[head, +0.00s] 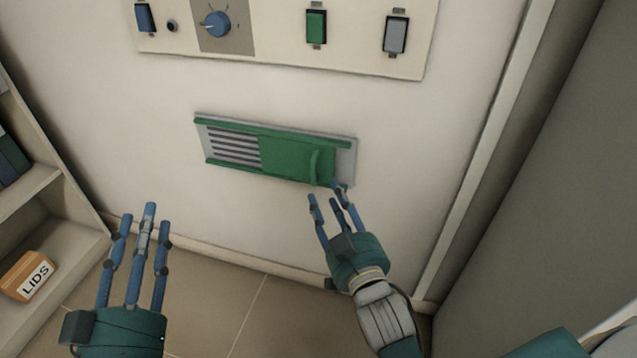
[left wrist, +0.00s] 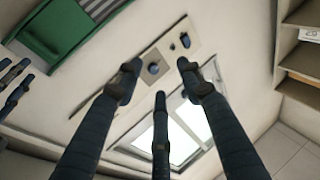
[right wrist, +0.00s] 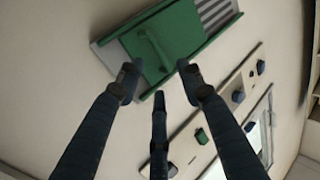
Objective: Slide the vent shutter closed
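The vent shutter (head: 285,158) is a green sliding plate with an upright green handle (head: 314,166) near its right end. It covers the middle and right of the vent, and the grey slots (head: 234,147) at the left are uncovered. My right gripper (head: 332,194) is open and empty, just below the handle and seemingly apart from it. In the right wrist view the shutter (right wrist: 178,42) and handle (right wrist: 156,48) lie beyond the spread fingers. My left gripper (head: 141,220) is open and empty, low and left of the vent. The shutter also shows in the left wrist view (left wrist: 52,32).
A control panel (head: 275,45) with a blue knob (head: 216,24) and several switches is above the vent. A shelf with an orange LIDS box (head: 28,276) stands at the left. A grey surface (head: 535,150) rises at the right. The wall around the vent is clear.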

